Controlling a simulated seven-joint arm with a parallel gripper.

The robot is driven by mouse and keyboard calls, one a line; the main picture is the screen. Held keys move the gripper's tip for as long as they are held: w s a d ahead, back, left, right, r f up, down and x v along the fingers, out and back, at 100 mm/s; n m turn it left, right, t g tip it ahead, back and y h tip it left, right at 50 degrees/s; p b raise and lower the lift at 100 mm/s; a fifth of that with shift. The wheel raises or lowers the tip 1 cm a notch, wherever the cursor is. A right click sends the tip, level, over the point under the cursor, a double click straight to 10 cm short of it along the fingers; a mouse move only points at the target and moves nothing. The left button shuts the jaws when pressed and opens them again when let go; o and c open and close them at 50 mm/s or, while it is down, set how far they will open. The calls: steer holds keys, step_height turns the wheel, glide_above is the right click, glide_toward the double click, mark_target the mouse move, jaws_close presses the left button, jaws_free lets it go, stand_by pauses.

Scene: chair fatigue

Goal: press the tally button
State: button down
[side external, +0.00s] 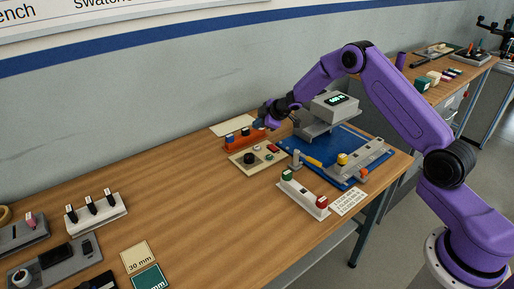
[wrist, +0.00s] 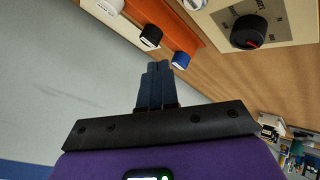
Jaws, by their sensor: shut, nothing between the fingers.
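An orange block (side external: 241,141) stands on the bench near the wall and carries a row of buttons. In the wrist view the orange block (wrist: 183,28) shows a white button (wrist: 108,5), a black button (wrist: 150,37) and a blue button (wrist: 181,60). No readable label shows which one is the tally button. My gripper (wrist: 157,68) is shut and empty, its fingertips close to the blue button and just beside it in the picture. Contact cannot be told. In the side view my gripper (side external: 264,121) is at the right end of the orange block.
A cream panel with a black knob (side external: 249,158) lies in front of the block. A grey machine with a lit display (side external: 336,104) stands on a blue plate (side external: 290,150) to the right. A white strip with red and green buttons (side external: 304,195) is nearer.

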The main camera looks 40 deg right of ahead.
mark_target(259, 148)
steer(key=shift+f, duration=3.4)
steer(key=shift+f, duration=0.1)
steer(key=shift+f, duration=0.3)
steer(key=shift+f, duration=0.4)
steer(key=shift+r, duration=0.8)
steer(key=shift+r, duration=2.55)
